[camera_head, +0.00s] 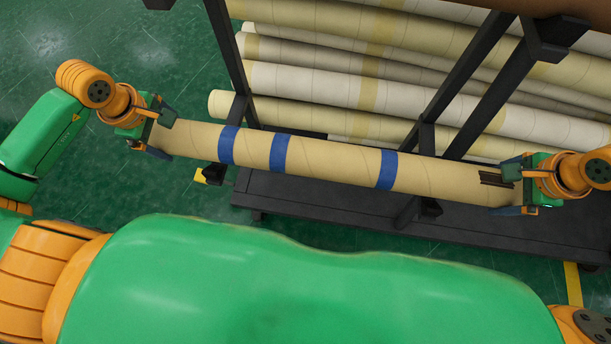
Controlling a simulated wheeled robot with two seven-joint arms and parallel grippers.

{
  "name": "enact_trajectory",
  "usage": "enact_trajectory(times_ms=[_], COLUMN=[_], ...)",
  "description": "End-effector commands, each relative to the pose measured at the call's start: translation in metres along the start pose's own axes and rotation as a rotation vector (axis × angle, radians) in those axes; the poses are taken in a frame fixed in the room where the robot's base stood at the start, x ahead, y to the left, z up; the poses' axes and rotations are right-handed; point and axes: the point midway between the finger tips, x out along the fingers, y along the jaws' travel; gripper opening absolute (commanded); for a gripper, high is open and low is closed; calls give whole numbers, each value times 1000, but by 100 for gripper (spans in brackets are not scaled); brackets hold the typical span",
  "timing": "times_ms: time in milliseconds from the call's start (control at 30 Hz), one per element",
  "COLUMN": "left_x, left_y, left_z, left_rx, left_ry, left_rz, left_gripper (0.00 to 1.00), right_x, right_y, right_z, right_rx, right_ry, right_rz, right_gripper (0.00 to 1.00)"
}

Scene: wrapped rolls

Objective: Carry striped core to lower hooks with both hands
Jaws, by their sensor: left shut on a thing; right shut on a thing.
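The striped core (335,164) is a long tan cardboard tube with three blue bands. It lies across the middle of the head view, tilted slightly down to the right. My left gripper (160,134) is shut on its left end. My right gripper (517,183) is shut on its right end, by a dark mark on the tube. Two dark lower hooks (427,208) jut from the rack's uprights; the other (214,174) is near the left blue band. The core passes over the hooks in this view; I cannot tell whether it touches them.
A dark metal rack (480,80) holds several cream and grey rolls (330,85) behind the core. Its dark base (330,210) stands low on the green floor (130,200). Yellow floor tape (572,284) shows at right. The floor to the left is clear.

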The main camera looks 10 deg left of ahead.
Motion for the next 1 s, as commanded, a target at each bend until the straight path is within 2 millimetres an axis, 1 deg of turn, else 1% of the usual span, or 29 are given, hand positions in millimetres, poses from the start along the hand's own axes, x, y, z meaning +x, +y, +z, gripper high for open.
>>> enact_trajectory(times_ms=[33, 167, 367, 467, 767, 800, 833, 1000], left_x=[-3, -3, 4, 12, 48, 49, 44, 43], left_y=[1, 1, 0, -2, -9, -10, -9, -9], left_z=[-1, -1, -1, -1, -1, -1, -1, 0], left_rx=[-1, -1, -1, -1, -1, -1, -1, 0], left_ry=[3, 3, 3, 3, 3, 3, 3, 1], left_rz=[2, 1, 1, 1, 1, 0, 0, 0], left_gripper=[0, 0, 0, 0, 0, 96, 100, 100], right_x=[-3, -3, 4, 12, 48, 49, 44, 43], right_y=[-1, -1, 0, 2, 9, 10, 9, 9], right_z=[-1, -1, -1, -1, -1, -1, -1, -1], right_rx=[1, 1, 1, 1, 1, 1, 1, 0], right_ry=[3, 3, 3, 3, 3, 3, 3, 2], right_rz=[-1, -1, -1, -1, -1, 0, 0, 0], right_gripper=[0, 0, 0, 0, 0, 96, 100, 100])
